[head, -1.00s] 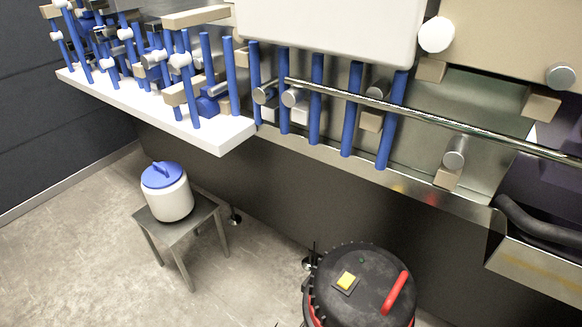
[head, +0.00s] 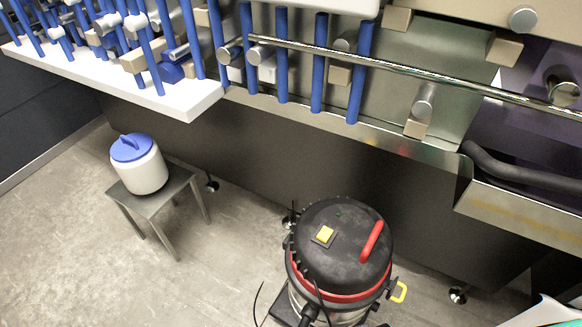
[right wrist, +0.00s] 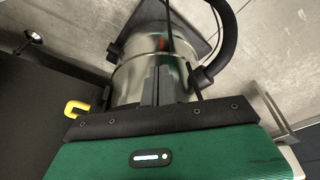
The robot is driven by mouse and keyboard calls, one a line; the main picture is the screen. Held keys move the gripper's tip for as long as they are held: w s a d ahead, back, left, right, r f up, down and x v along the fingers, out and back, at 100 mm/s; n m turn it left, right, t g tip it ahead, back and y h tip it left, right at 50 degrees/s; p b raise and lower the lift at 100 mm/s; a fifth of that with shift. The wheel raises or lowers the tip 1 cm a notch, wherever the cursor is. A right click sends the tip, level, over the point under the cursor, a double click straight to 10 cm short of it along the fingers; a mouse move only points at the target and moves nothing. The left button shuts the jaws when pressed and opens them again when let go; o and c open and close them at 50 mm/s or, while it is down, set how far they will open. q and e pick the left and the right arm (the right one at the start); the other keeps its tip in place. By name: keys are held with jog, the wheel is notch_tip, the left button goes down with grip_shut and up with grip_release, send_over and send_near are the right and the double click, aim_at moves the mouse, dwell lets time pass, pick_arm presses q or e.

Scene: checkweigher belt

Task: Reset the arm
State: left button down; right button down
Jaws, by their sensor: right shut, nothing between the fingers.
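My right gripper (right wrist: 158,86) shows in the right wrist view as two dark grey fingers side by side. It is shut and holds nothing. The vacuum cleaner's metal drum lies beyond the fingertips; whether they touch it I cannot tell. My left gripper is not in the head view, and neither are the right gripper's fingers. A pale and teal piece, probably my own arm, shows at the bottom right corner of the head view.
A drum vacuum cleaner (head: 343,247) with black lid, red handle and hose stands on the floor before the conveyor frame (head: 300,160). A white canister (head: 143,172) with blue lid sits on a small metal stool (head: 160,199). Blue posts (head: 282,60) and a metal rail (head: 400,69) line the machine.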

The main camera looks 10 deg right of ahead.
jog(key=s+d+f, duration=0.1)
jog(key=s+f, duration=0.3)
jog(key=f, duration=0.3)
jog(key=s+f, duration=0.3)
jog(key=f, duration=0.5)
jog(key=s+d+f+g, duration=0.1)
jog(key=s+d+f, duration=0.1)
jog(key=s+f, duration=0.8)
jog(key=s, duration=0.4)
jog(key=shift+d+g, duration=0.3)
jog(key=shift+d, duration=0.1)
jog(key=shift+f, duration=0.1)
